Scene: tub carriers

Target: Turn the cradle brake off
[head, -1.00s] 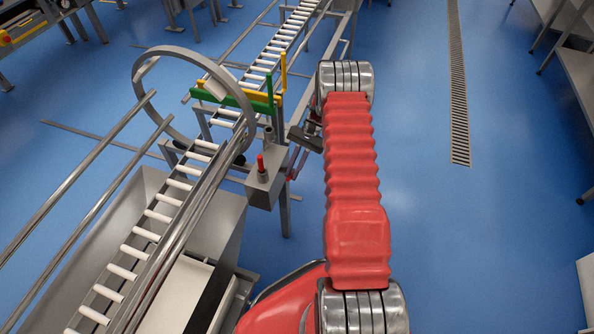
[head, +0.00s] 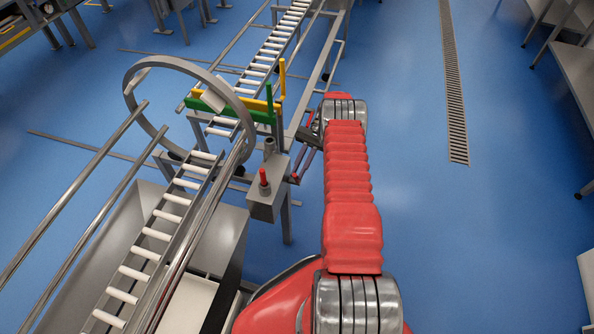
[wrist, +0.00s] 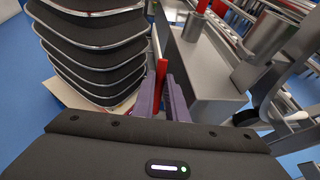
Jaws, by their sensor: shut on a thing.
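The cradle is a big steel ring (head: 132,97) around the roller track, seen in the head view. A grey box (head: 266,199) stands beside the track, with a red knob (head: 263,176) on top. A slim red lever (wrist: 161,73) stands close beside the box's side in the wrist view. My gripper (wrist: 162,92) is shut on this lever, its purple fingers on either side of it. The lever's lower part is hidden behind the fingers and palm. In the head view my gripper is small and partly covered by my arm, just right of the box.
The roller track (head: 155,234) runs through the ring, with steel rails beside it. Green and yellow bars (head: 262,116) stand at the ring's far side. A steel bench (head: 570,75) is at the far right. Blue floor with a drain grate (head: 455,100) lies open on the right.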

